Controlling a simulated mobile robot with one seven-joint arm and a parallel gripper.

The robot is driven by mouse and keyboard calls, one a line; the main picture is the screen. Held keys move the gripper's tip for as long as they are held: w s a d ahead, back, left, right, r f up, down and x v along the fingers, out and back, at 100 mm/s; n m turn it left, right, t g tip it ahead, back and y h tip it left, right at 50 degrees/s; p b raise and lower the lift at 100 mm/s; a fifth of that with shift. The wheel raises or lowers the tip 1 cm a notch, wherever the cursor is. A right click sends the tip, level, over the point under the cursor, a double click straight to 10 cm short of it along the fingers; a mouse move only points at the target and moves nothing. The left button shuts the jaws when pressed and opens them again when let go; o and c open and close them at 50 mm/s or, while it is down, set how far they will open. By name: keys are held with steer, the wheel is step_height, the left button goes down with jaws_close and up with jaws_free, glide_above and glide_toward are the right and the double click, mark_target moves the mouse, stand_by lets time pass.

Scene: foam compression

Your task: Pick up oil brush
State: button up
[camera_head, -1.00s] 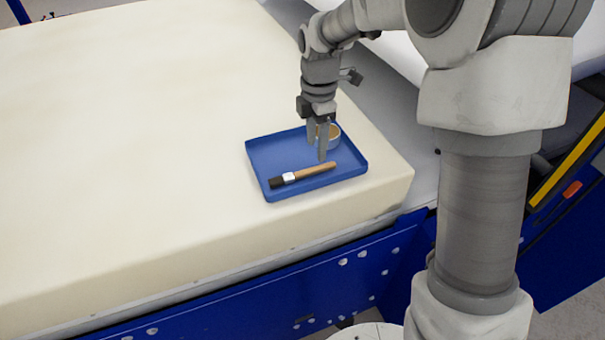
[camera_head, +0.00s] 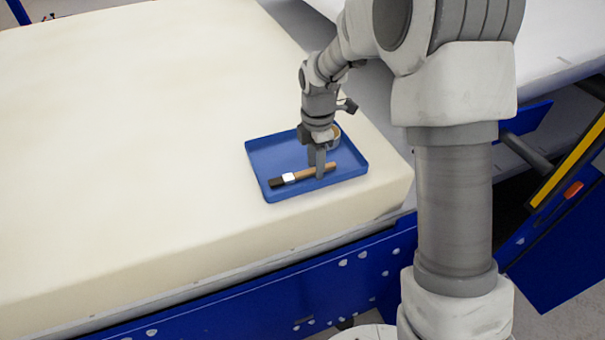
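The oil brush (camera_head: 289,178) lies in a blue tray (camera_head: 268,150), with dark bristles to the left, a white-silver band, and a wooden handle pointing right. My gripper (camera_head: 319,174) points down at the handle, near its right part. The fingers overlap the handle in the picture, one in front of the other. I cannot tell whether they are closed on it or only around it. Part of the handle is hidden behind the near finger.
A small round container (camera_head: 333,134) stands in the tray's back right, partly hidden by my gripper. The tray rests on a large cream foam block (camera_head: 130,150), near its right front corner. The foam to the left is clear. A blue frame (camera_head: 250,300) runs below the front edge.

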jaws_close()
steer(key=shift+r, duration=0.6)
steer(key=r, duration=0.2)
steer(key=d+r, duration=0.1)
steer(key=shift+w+r, duration=0.25)
steer(key=shift+r, duration=0.1)
steer(key=w+d+r, duration=0.3)
steer(key=d+r, duration=0.3)
steer(key=d, duration=0.4)
steer(key=shift+w+p, duration=0.25)
steer(key=shift+p, duration=0.1)
